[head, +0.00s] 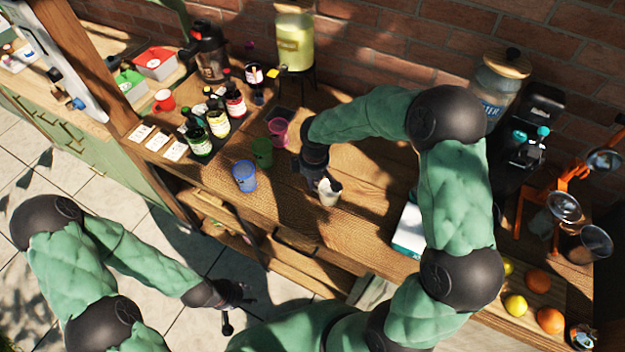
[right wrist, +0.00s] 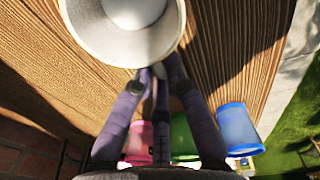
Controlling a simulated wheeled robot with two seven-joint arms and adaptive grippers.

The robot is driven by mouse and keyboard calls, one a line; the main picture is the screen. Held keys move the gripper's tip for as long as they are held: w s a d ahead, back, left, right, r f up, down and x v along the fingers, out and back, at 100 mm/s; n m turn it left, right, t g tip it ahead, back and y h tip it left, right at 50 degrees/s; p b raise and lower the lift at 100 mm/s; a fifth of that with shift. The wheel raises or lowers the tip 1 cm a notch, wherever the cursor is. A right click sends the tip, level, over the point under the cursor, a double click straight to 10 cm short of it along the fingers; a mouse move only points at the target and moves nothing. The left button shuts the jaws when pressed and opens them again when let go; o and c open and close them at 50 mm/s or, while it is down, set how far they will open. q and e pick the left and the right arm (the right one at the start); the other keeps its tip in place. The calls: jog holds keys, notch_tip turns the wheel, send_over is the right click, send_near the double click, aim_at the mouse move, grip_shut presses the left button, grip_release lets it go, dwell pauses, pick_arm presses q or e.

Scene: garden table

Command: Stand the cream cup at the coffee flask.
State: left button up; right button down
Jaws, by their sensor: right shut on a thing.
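The cream cup (head: 329,193) is held by my right gripper (head: 322,180) over the middle of the wooden table, near its front edge. In the right wrist view the cup (right wrist: 112,45) shows its wide round rim, and the fingers of my right gripper (right wrist: 158,78) close against its side. I cannot tell whether its base touches the table. A dark-lidded flask (head: 209,55) stands at the back left; a smaller dark labelled one (head: 254,76) stands right of it. I cannot tell which is the coffee flask. My left gripper (head: 240,292) hangs off the table's front, apparently empty; its opening is unclear.
Blue (head: 244,176), green (head: 262,152) and pink (head: 278,131) cups stand left of my right gripper. A drink dispenser (head: 295,40) is at the back. A white box (head: 408,232) lies right of the cream cup.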

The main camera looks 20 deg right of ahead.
jog(key=shift+f, duration=0.2)
jog(key=c, duration=1.3)
grip_release()
jog(key=shift+o, duration=0.2)
jog(key=shift+r, duration=0.2)
